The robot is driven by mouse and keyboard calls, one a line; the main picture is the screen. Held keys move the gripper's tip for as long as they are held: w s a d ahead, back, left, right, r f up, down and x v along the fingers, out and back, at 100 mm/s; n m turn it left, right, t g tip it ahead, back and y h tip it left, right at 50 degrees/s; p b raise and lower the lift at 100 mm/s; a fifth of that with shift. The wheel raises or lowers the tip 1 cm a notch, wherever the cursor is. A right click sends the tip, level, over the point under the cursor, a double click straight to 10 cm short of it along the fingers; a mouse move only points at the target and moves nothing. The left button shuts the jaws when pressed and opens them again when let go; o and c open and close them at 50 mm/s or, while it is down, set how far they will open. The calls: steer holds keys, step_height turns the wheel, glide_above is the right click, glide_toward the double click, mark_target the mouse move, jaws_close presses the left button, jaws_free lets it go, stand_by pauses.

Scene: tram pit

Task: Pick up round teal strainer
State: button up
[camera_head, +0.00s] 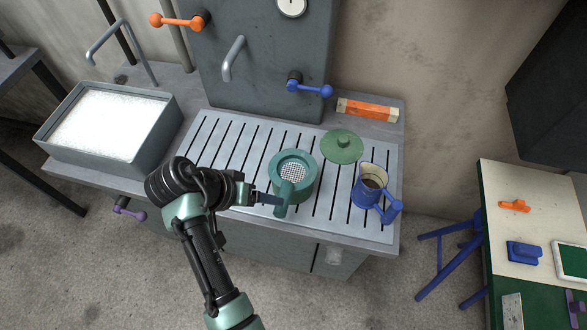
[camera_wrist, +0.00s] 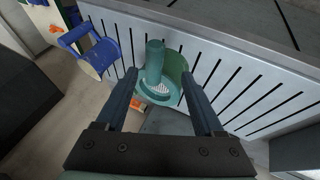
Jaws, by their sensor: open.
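The round teal strainer (camera_head: 295,160) sits on the slatted metal counter, its pale mesh facing up and its thick handle (camera_head: 283,198) pointing toward the front. My gripper (camera_head: 268,198) is beside the handle, on its left in the head view. In the wrist view, the strainer's handle (camera_wrist: 155,62) shows between the two open fingers of my gripper (camera_wrist: 160,76), with the mesh just beyond. The fingers look apart from the handle. I cannot tell the exact height gap. My arm hides some of the counter's front left.
A green lid (camera_head: 342,147) lies behind the strainer and a blue jug (camera_head: 370,188) stands to its right. An orange box (camera_head: 367,110) lies at the back. A basin of white grains (camera_head: 110,118) stands at left. Slatted counter (camera_head: 215,145) is clear on the left.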

mark_target(289, 181)
steer(key=x, duration=0.2)
steer(key=p+x, duration=0.1)
steer(key=x, duration=0.2)
steer(key=d+p+x, duration=0.1)
steer(key=x, duration=0.2)
steer(key=shift+w+r, duration=0.25)
steer(key=shift+w, duration=0.05)
jaws_close()
